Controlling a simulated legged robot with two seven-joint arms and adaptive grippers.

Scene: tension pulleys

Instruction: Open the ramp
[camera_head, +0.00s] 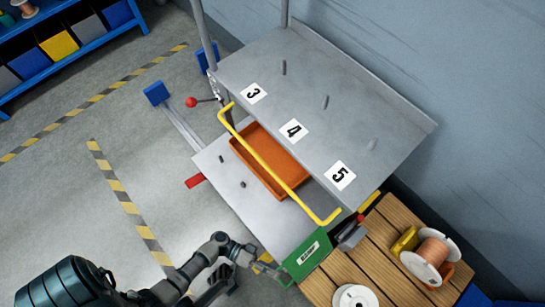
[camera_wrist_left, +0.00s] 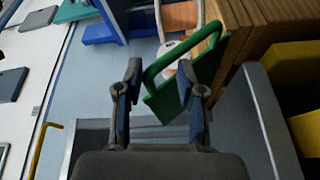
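A green panel (camera_head: 307,255) with a small white label stands at the front corner of the grey metal stand, beside the wooden slats. I take it for the ramp, but the label is too small to read surely. In the left wrist view the green piece (camera_wrist_left: 190,88) has a loop handle. My left gripper (camera_wrist_left: 158,70) is open, with blue pads on both fingers. The green handle shows between and beyond the fingertips; I cannot tell the exact gap, and nothing is gripped. In the head view my left arm reaches in from the lower left. My right gripper is not in view.
The stand (camera_head: 270,65) carries labels 3, 4 and 5 and short pegs. A yellow bar (camera_head: 275,172) crosses above an orange tray (camera_head: 258,165). A red-knobbed lever (camera_head: 192,102) sticks out left. Wire spools (camera_head: 428,258) rest on the wooden slats (camera_head: 385,265).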

